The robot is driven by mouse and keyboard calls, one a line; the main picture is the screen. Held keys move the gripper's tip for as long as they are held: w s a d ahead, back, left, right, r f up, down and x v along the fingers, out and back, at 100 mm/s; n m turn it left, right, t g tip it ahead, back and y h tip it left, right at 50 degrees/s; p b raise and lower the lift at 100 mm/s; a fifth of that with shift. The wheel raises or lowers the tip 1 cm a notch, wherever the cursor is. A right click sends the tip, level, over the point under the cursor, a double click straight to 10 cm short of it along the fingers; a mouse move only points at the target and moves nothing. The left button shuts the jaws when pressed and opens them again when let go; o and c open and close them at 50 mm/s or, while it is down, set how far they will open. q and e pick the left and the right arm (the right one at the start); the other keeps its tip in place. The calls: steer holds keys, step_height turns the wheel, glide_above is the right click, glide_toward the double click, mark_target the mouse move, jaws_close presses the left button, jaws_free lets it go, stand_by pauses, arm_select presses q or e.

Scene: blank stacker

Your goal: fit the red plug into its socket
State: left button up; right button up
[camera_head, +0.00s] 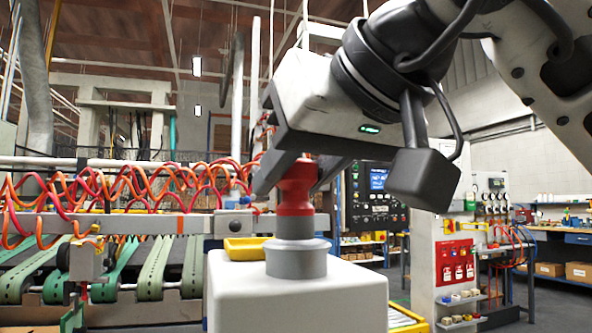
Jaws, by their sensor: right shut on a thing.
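The red plug (295,190) is upright, with a narrow waist and a dark grey lower part. My right gripper (296,176) comes down from the upper right and is shut on the plug's upper part. The plug is directly above the grey round socket (297,264), and its lower end meets the socket's collar in the picture. I cannot tell how deep it sits. The socket stands on a white block (296,300). My left gripper is not in view.
A yellow tray (247,248) lies behind the socket on the left. A conveyor with green belts (152,270) and coiled orange hoses is at the left. A control panel (376,197) and a white stand with red boxes (457,262) are at the right.

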steer(key=shift+f+b, duration=0.3)
steer(key=shift+f, duration=0.2)
steer(key=shift+f+b, duration=0.4)
steer(key=shift+f, duration=0.3)
steer(key=o, duration=1.2)
steer(key=shift+c, duration=0.2)
steer(key=shift+r, duration=0.1)
